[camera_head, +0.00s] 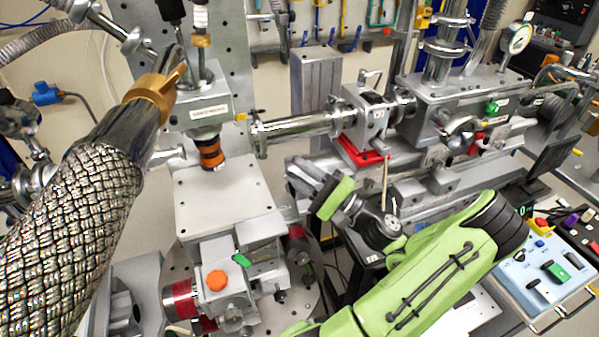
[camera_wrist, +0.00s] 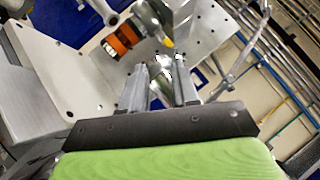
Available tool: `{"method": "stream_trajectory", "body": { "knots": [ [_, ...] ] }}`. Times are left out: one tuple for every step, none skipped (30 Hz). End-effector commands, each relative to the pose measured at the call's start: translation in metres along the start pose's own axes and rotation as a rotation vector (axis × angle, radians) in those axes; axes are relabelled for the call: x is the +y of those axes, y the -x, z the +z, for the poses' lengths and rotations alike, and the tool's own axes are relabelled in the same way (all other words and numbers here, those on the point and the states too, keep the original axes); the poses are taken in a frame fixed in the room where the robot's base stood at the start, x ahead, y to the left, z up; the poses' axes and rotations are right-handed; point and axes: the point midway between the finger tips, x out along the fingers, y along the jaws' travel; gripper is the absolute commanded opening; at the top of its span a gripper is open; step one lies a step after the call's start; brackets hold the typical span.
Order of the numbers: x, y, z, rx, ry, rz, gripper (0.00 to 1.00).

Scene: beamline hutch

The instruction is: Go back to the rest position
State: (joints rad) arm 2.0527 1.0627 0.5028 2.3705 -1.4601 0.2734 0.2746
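My gripper (camera_head: 298,174) is in the middle of the head view, at the end of my green-sleeved arm. It points left toward the metal sample stage (camera_head: 222,197) and is apart from it. In the wrist view, my gripper (camera_wrist: 161,68) shows two grey fingers with a gap between them. It looks open, and I see nothing held. Shiny metal shows behind the gap. The orange-and-black ringed nozzle (camera_head: 210,153) hangs above the stage plate, left of my gripper. It also shows in the wrist view (camera_wrist: 122,39), beyond the fingers.
A braided metal hose (camera_head: 75,230) fills the left side. A steel beam pipe (camera_head: 300,127) and a red-based valve block (camera_head: 362,150) stand behind my gripper. A control box (camera_head: 545,277) is at the lower right. A knob-covered stage (camera_head: 215,280) sits at lower left. Free room is tight.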

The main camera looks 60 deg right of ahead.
Motion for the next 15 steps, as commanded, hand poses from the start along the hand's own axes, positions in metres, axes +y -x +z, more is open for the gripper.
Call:
{"method": "stream_trajectory", "body": {
  "knots": [
    [0.0,0.0,0.0,0.0,0.0,0.0,0.3],
    [0.0,0.0,0.0,0.0,0.0,0.0,0.3],
    [0.0,0.0,0.0,0.0,0.0,0.0,0.3],
    [0.0,0.0,0.0,0.0,0.0,0.0,0.3],
    [0.0,0.0,0.0,0.0,0.0,0.0,0.3],
    [0.0,0.0,0.0,0.0,0.0,0.0,0.3],
    [0.0,0.0,0.0,0.0,0.0,0.0,0.3],
    [0.0,0.0,0.0,0.0,0.0,0.0,0.3],
    [0.0,0.0,0.0,0.0,0.0,0.0,0.3],
    [0.0,-0.001,0.0,-0.001,0.001,0.002,0.3],
    [0.001,-0.002,0.001,-0.004,0.001,0.009,0.3],
    [0.006,-0.007,0.004,-0.018,0.004,0.034,0.3],
    [0.012,-0.013,0.008,-0.036,0.008,0.068,0.3],
    [0.022,-0.021,0.015,-0.062,0.014,0.118,0.3],
    [0.039,-0.033,0.026,-0.108,0.026,0.208,0.3]
  ]
}}
